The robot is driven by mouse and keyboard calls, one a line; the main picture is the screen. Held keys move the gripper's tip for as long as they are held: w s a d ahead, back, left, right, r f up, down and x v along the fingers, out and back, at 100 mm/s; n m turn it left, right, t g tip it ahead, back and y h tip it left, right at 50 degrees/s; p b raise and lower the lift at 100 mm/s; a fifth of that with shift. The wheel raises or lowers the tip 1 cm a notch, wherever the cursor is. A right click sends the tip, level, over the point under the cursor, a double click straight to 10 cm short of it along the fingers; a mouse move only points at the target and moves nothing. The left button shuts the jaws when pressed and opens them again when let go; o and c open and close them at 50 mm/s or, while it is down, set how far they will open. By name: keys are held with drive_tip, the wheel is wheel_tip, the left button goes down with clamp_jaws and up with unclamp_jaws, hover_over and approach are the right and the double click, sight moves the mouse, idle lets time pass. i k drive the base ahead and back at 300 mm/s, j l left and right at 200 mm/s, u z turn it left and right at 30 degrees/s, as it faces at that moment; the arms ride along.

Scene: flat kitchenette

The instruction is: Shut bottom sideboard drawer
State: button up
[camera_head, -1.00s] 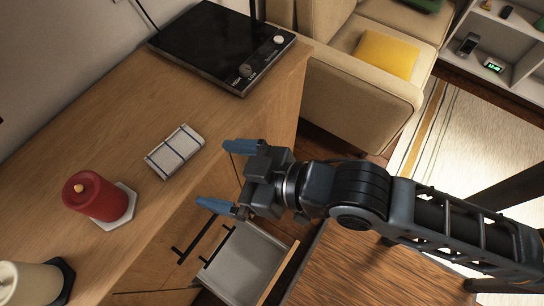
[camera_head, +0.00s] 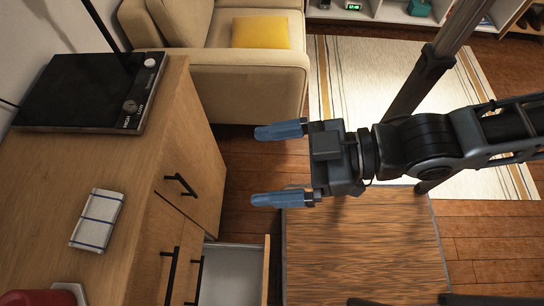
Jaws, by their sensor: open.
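The sideboard (camera_head: 170,130) stands along the left with its wooden top and front in view. Its bottom drawer (camera_head: 232,272) is pulled out, with a pale grey inside that looks empty where it shows. The drawer's wooden front panel (camera_head: 266,270) faces right, and its near end is cut off by the bottom edge of the picture. My gripper (camera_head: 279,165) has blue fingertips, spread apart and empty, pointing left. In the picture it is above and slightly right of the open drawer, apart from the sideboard front.
A low wooden table (camera_head: 360,245) stands right of the drawer. A beige sofa (camera_head: 240,75) is behind.

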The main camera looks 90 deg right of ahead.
sight(233, 274)
drive_tip(key=k+j, duration=0.25)
drive_tip(key=k, duration=0.2)
drive_tip(key=k+j, duration=0.2)
drive_tip(key=k, duration=0.3)
drive_tip(key=k+j, duration=0.25)
drive_tip(key=k, duration=0.2)
drive_tip(key=k+j, duration=0.2)
drive_tip(key=k, duration=0.3)
drive_tip(key=i+l+u, duration=0.45)
drive_tip(key=i, duration=0.25)
drive_tip(key=i+j, duration=0.05)
drive_tip(key=j, duration=0.05)
